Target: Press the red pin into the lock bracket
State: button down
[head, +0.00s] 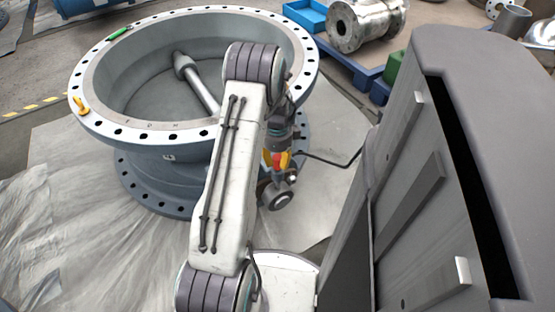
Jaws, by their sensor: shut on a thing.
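The large grey butterfly valve (163,158) stands upright, with a wide bolted rim and a disc and shaft inside. My gripper (279,151) is beside the valve's right side, partly hidden by my own arm. It is shut on the small red pin (284,160), seen just under the wrist. Small yellow-orange parts show at the same spot. A round dark fitting (279,198) with a pale centre sits just below. The lock bracket cannot be told apart clearly here, and I cannot tell whether the pin touches it.
A yellow shackle (81,105) and a green item (119,33) lie on the valve's rim. A steel flanged pipe (366,22) lies at the back right near a blue tray (306,15). A dark cable runs right of the gripper. Sheeted floor at left is clear.

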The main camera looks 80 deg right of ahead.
jog(key=shift+f+b, duration=0.45)
jog(key=shift+f, duration=0.25)
jog(key=shift+c, duration=2)
grip_release()
jog(key=shift+r, duration=0.2)
jog(key=shift+r+p, duration=2.1)
jog(key=shift+r, duration=0.7)
